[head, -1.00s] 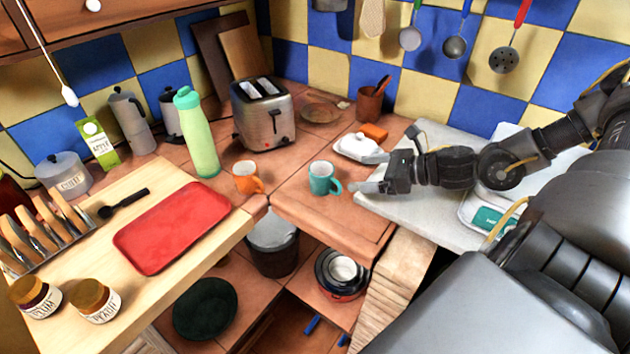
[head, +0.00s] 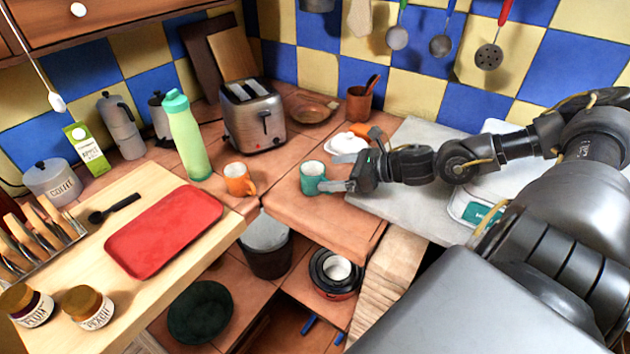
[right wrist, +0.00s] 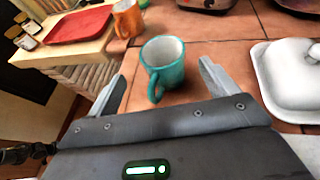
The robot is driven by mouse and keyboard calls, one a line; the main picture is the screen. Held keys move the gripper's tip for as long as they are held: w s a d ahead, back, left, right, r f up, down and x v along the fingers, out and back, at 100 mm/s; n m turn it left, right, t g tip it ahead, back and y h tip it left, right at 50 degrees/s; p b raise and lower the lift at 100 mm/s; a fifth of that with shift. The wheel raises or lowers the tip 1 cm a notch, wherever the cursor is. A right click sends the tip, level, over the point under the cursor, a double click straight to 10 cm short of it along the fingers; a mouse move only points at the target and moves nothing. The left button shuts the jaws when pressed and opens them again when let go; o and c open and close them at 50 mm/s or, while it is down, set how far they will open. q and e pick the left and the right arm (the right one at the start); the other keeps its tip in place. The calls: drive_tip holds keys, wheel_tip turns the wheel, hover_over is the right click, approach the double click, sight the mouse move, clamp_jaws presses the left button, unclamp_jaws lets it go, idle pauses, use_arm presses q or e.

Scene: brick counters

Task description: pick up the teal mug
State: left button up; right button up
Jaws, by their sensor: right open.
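The teal mug (head: 312,177) stands upright on the terracotta-tiled counter, left of my right gripper in the head view. In the right wrist view the teal mug (right wrist: 163,64) is ahead of the jaws, roughly centred between the fingers, its handle turned towards the gripper. My right gripper (head: 335,172) is open and empty at the mug's right side. In the right wrist view my right gripper (right wrist: 162,80) shows its two fingers spread, with the mug's handle between their tips. Whether a finger touches the mug cannot be told. My left gripper is not in view.
An orange mug (head: 238,179) stands left of the teal one. A white butter dish (head: 348,143) sits close behind my right gripper. A toaster (head: 253,115) and green bottle (head: 187,137) stand farther back. A red tray (head: 163,231) lies on the wooden counter at left.

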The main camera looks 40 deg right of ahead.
sight(323, 170)
drive_tip(key=w, duration=0.2)
drive_tip(key=w+a+p, duration=0.1)
drive_tip(key=shift+f, duration=0.4)
drive_tip(key=shift+w+a+f, duration=0.1)
drive_tip(key=shift+w+f, duration=0.05)
drive_tip(key=shift+w, duration=0.1)
drive_tip(key=shift+w+a+f, duration=0.25)
drive_tip(key=c, duration=1.2)
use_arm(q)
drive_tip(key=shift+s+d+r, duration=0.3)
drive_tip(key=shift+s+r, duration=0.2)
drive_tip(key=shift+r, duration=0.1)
use_arm(e)
drive_tip(key=shift+r, duration=0.15)
